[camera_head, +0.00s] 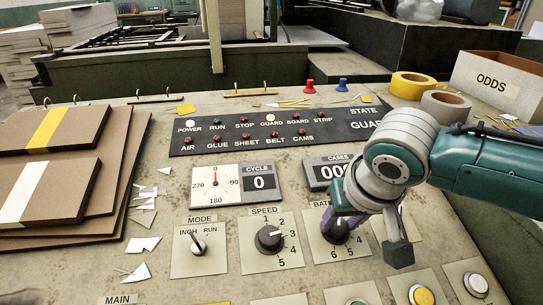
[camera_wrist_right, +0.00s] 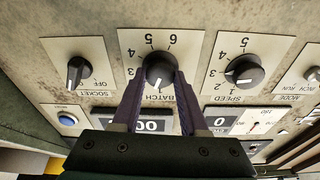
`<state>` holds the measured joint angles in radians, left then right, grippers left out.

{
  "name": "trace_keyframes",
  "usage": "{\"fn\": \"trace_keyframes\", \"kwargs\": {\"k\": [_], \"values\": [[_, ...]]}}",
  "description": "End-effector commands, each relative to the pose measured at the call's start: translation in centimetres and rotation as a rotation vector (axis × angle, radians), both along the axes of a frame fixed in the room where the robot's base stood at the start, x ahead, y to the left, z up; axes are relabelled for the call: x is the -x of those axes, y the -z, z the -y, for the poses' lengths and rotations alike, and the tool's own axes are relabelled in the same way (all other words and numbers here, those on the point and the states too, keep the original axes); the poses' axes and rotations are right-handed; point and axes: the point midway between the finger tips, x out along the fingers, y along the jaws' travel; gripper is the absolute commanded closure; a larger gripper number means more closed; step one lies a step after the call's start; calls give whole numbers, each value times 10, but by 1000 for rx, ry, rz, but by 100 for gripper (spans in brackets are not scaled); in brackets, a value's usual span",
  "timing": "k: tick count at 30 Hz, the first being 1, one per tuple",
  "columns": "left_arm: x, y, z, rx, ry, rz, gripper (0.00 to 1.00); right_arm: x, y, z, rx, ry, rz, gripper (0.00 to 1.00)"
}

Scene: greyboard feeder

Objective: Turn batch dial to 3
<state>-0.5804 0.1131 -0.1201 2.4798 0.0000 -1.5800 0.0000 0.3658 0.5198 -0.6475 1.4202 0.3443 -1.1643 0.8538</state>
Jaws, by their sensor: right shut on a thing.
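The batch dial (camera_head: 339,235) is a black round knob on a pale numbered plate, right of the speed dial (camera_head: 269,239). In the right wrist view the batch dial (camera_wrist_right: 160,69) appears upside down, with numbers around it. Its pale mark seems to lie on the side of the 1; I cannot read the exact setting. My right gripper (camera_wrist_right: 159,78) is shut on the batch dial, one purple finger on each side of the knob. In the head view my right gripper (camera_head: 337,222) and wrist hide part of the plate. My left gripper is not in view.
The mode switch (camera_head: 198,243) stands at left. The socket switch (camera_wrist_right: 78,71) shows beside the batch plate in the wrist view. Push buttons (camera_head: 422,295) line the front. Cardboard sheets (camera_head: 110,215), tape rolls (camera_head: 412,86) and the odds box (camera_head: 490,84) stand around the panel.

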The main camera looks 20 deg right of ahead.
Motion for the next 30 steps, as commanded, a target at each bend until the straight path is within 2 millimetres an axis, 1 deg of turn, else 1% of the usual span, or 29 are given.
{"fn": "trace_keyframes", "kwargs": {"k": [1, 12, 21, 30], "values": [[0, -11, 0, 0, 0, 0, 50, 2, -4, -1, -14, 44, -4, 100], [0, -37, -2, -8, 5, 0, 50, 1, -2, -2, -99, 387, 18, 100], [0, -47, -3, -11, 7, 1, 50, 1, -1, -2, -164, 658, 35, 100], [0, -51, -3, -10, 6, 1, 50, 0, 0, -2, -217, 875, 49, 100]]}}
